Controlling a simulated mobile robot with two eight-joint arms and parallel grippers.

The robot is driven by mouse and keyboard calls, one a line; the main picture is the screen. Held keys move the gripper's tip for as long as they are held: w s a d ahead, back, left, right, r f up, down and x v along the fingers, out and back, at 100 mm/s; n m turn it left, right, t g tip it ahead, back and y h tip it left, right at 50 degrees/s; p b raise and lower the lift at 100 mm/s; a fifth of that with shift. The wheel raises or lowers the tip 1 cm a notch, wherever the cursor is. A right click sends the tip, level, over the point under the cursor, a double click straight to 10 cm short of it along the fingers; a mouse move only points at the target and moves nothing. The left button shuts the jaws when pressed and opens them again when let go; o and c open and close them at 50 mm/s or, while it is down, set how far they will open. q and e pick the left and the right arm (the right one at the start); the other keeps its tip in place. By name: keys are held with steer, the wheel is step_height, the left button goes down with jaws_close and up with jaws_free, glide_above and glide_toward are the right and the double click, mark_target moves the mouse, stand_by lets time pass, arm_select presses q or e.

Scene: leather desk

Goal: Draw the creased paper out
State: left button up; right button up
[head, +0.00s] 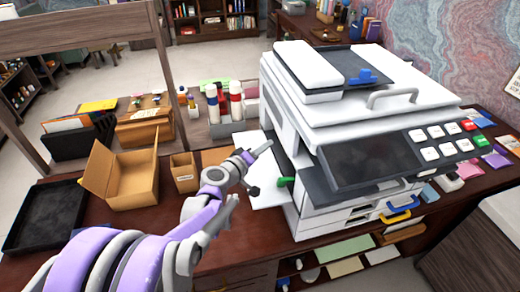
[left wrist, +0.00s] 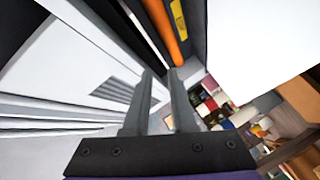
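The white printer (head: 360,90) stands on the desk, with a dark panel and buttons on its front. A pale sheet or flap (head: 268,192) sticks out low at its left side; I cannot tell whether it is the creased paper. My left gripper (head: 260,156) is beside that side of the printer. In the left wrist view its two fingers (left wrist: 162,78) stand apart with nothing visible between them. An orange bar (left wrist: 165,30) with a yellow label shows beyond the fingertips, beside a large white surface (left wrist: 255,35). No crease is discernible. My right gripper is not in view.
A green handle (head: 285,181) juts from the printer's lower left. An open cardboard box (head: 125,175), a small brown bin (head: 184,172) and a black tray (head: 45,217) are on the left. Bottles (head: 225,103) stand behind the arm. Coloured pads (head: 468,170) lie at the right.

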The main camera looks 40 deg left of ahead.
arm_select(q)
steer(key=x, duration=0.7)
steer(key=shift+w, duration=0.2)
jaws_close()
steer(key=shift+s, duration=0.15)
steer(key=shift+s+a, duration=2)
steer(key=shift+s, duration=0.25)
steer(key=s+a, duration=0.5)
steer(key=s, duration=0.1)
steer(key=shift+s+a, duration=0.35)
steer(key=shift+r, duration=0.2)
